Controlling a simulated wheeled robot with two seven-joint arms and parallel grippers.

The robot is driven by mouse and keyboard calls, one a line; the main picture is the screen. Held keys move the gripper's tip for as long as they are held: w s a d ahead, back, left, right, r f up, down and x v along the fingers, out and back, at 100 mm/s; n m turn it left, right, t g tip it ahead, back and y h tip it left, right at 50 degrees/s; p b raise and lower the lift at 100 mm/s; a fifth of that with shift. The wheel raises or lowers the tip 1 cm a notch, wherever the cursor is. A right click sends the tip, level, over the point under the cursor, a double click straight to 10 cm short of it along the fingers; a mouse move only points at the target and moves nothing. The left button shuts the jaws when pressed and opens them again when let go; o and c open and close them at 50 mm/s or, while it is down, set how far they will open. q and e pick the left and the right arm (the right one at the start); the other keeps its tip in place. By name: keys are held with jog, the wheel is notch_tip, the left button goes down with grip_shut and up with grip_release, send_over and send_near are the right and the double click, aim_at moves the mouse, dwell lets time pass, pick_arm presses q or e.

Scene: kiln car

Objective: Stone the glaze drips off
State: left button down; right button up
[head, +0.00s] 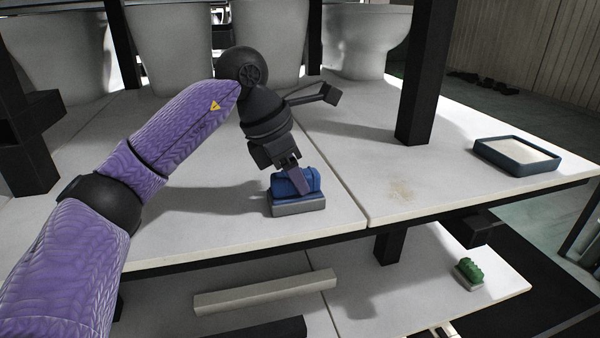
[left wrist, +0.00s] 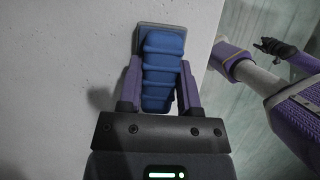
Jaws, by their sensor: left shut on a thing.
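A grey stone block (head: 298,207) with a ridged blue grip (head: 305,182) is near the front edge of the left pale slab (head: 190,205). It appears to rest flat there. My left gripper (head: 290,183) points down and is shut on the blue grip; the left wrist view shows a finger on each side of the grip (left wrist: 163,70).
A blue-rimmed tray (head: 482,151) with pale contents stands on the right slab. Large white vessels (head: 365,45) stand at the back. A green-topped block (head: 468,268) and a pale bar (head: 265,292) lie on the lower level.

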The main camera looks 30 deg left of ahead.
pick_arm(q)
jog(key=shift+w+a+r+p, duration=0.15)
jog(key=shift+w+a+p, duration=0.3)
jog(key=shift+w+a, duration=0.2)
jog(key=shift+a, duration=0.15)
notch_tip(320, 180, up, 3)
jog(key=shift+f+p, duration=0.2)
jog(key=shift+p, duration=0.55)
notch_tip(320, 180, up, 4)
jog(key=shift+r, duration=0.1)
